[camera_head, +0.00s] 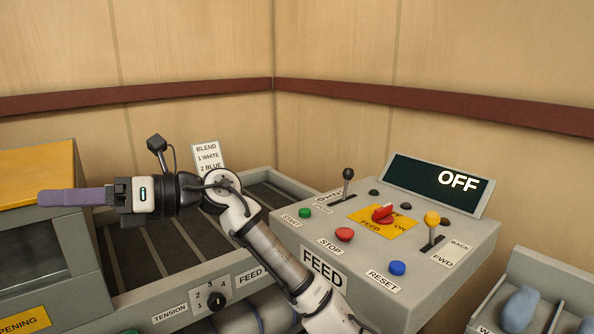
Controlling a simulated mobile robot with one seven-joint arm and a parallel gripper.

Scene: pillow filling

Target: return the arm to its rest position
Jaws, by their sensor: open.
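My arm (272,258) reaches from the bottom edge up and to the left, across the front of the feed machine. My gripper (50,198) points left at the left side of the picture, with purple fingers seen side-on. It is open and nothing shows in it. The fingertips overlap the yellow-topped machine (35,165) in the picture; I cannot tell whether they touch it. A small camera (156,144) stands up on the wrist.
The FEED panel (360,286) at right carries buttons, a black-knobbed lever (347,175), a yellow-knobbed lever (432,219), a red switch (382,214) and a display (432,183) reading OFF. A BLEND card (207,156) stands behind my wrist. A bin (560,265) with blue items is at lower right.

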